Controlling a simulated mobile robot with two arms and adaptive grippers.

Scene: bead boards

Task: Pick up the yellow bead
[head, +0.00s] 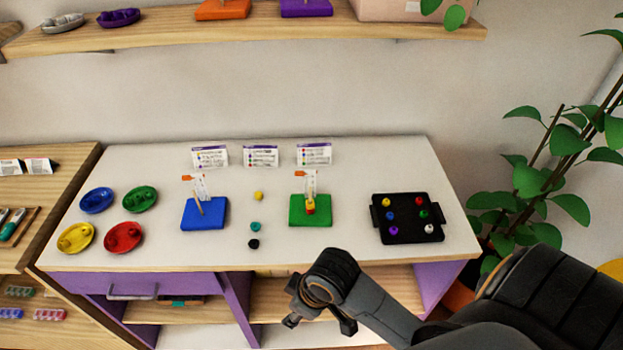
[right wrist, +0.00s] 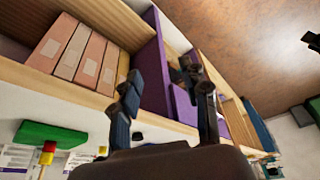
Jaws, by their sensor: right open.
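A loose yellow bead (head: 258,196) lies on the white tabletop between the blue board and the green board (head: 297,217). It seems to show small in the right wrist view (right wrist: 102,150). A teal bead (head: 255,227) and a black bead (head: 253,244) lie in front of it. My right gripper (head: 319,324) is open and empty, off the table's front edge, well short of the bead. Its two spread fingers show in the right wrist view (right wrist: 168,80). My left gripper is not in view.
A blue board (head: 188,224) with a peg stands left of the beads. The green board's peg carries yellow and red beads. A black tray (head: 408,236) with several beads is at the right. Coloured dishes (head: 97,200) are at the left. Cards (head: 260,157) stand behind.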

